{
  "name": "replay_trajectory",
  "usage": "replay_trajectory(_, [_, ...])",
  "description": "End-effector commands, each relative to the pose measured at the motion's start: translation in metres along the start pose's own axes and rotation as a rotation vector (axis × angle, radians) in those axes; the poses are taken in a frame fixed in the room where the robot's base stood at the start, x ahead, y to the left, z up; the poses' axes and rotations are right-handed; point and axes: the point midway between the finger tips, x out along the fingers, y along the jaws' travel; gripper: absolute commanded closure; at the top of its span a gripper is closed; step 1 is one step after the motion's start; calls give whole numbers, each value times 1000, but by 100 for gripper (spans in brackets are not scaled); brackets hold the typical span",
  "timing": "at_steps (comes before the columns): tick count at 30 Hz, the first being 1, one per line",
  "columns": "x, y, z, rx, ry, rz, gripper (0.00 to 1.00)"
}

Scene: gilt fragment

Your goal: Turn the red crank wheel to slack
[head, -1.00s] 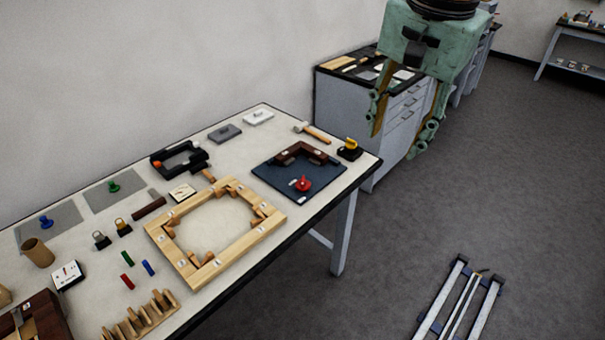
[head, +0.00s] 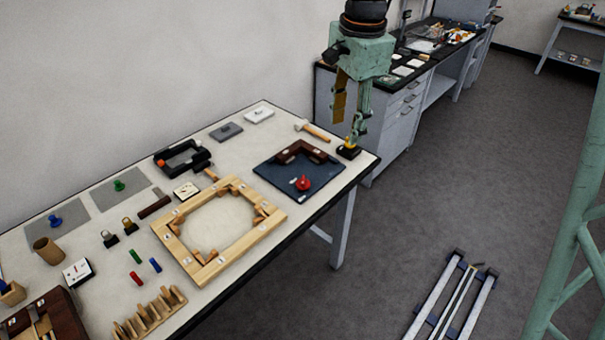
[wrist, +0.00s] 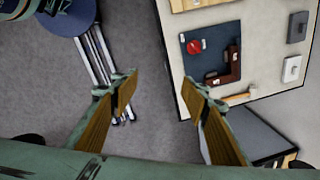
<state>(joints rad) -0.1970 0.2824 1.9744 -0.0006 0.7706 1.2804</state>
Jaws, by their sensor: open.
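The red crank wheel (head: 303,183) sits on a dark blue board (head: 272,178) near the right end of the table, with a dark brown corner piece (head: 309,153) behind it. In the wrist view the red wheel (wrist: 194,46) is small and upper right of centre, beyond the fingers. My gripper (head: 346,135) is open and empty. In the head view it hangs near the table's far right corner, to the right of the wheel and well apart from it. Its fingers (wrist: 163,95) are spread wide in the wrist view.
A yellow-topped black block (head: 349,150) stands at the table corner, partly behind a finger. A hammer (head: 313,132) lies behind the board. A wooden frame (head: 190,265) lies to its left. Grey cabinets (head: 380,150) stand beyond the table.

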Motion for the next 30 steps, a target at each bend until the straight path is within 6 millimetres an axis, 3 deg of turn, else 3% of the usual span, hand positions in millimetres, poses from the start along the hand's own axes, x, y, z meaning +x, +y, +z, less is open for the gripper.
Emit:
replay_trajectory(12, [47,-56,7,171,-10,37,58])
replay_trajectory(30, [131,-119,27,420,-9,91,58])
